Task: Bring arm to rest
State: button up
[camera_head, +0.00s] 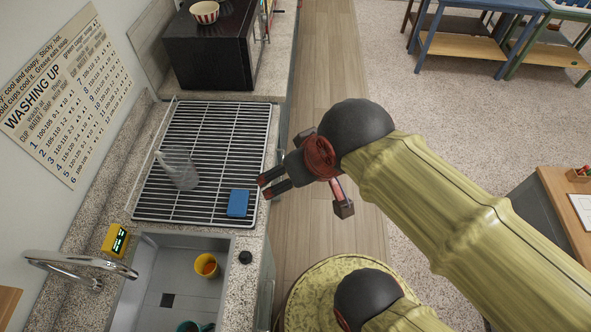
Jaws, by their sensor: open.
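My arm reaches in from the lower right of the head view in a yellow-green sleeve with dark round joints. My gripper (268,186) is at its end, dark with red parts. Its fingers point left toward the counter's edge, and it is open with nothing between the fingers. It appears just right of the blue block (238,203) on the wire rack; I cannot tell its height above the counter.
A yellow timer (115,240) stands beside the faucet (75,264). A striped bowl (204,12) sits on a black box (215,50). Wood floor (325,60) is clear.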

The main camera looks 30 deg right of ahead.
notch_tip(320, 180, down, 11)
jog(key=b, duration=1)
jog(key=shift+r+b, duration=0.2)
jog(key=shift+b, duration=0.1)
